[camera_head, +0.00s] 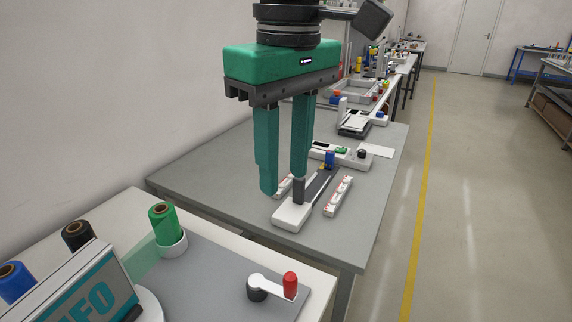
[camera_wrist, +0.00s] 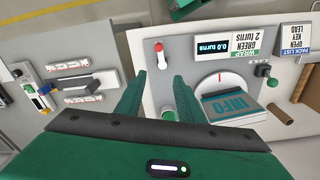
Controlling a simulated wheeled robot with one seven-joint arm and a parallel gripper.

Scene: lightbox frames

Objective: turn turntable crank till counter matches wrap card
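My gripper (camera_head: 284,185) is open and empty, its two teal fingers hanging apart, above and beyond the crank in the head view. The crank (camera_head: 265,283) has a white arm and a red knob (camera_head: 290,285); in the wrist view the red knob (camera_wrist: 159,46) lies just ahead of the fingertips, not between them. The counter (camera_wrist: 211,47) reads 0.0 turns. The wrap card (camera_wrist: 250,40) reads WRAP GREEN 2 turns. The white turntable (camera_wrist: 208,82) carries a box marked INFO (camera_wrist: 232,105). A green film roll (camera_head: 163,222) stands beside it, with film stretching toward the box.
Black (camera_head: 76,236) and blue (camera_head: 12,282) rolls stand at the left. A pack list card (camera_wrist: 295,38) is beside the wrap card. Another grey table (camera_head: 215,190) behind holds white strips and small devices. The grey plate around the crank is clear.

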